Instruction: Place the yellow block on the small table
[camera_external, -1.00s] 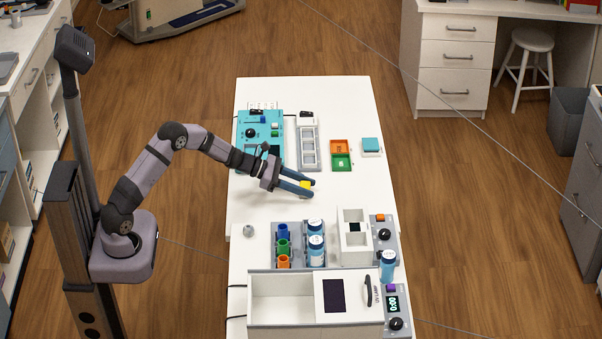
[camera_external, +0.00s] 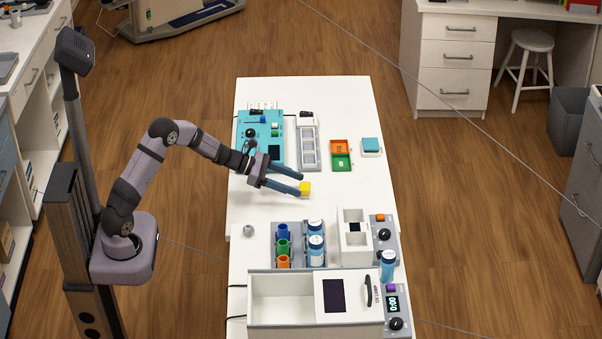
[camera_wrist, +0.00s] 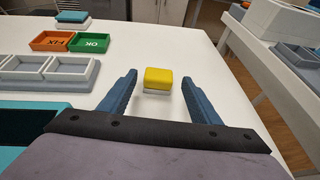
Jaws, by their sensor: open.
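The yellow block (camera_external: 305,188) rests upright on a small, low, pale stand on the white table. In the wrist view the yellow block (camera_wrist: 158,78) sits on top of this stand, the small table (camera_wrist: 157,92), whose pale edge shows just below it. My gripper (camera_external: 298,183) is open, low over the table. Its two blue fingers point toward the block, and their tips are just short of it or beside its near side. Clear gaps show between block and fingers in the wrist view. Most of the stand is hidden under the block.
A teal block (camera_external: 370,144) on a white base, orange (camera_external: 339,146) and green (camera_external: 341,162) trays, and a grey rack (camera_external: 308,150) stand behind. Tubes, bottles and a white box (camera_external: 353,237) stand in front. The tabletop right of the block is clear.

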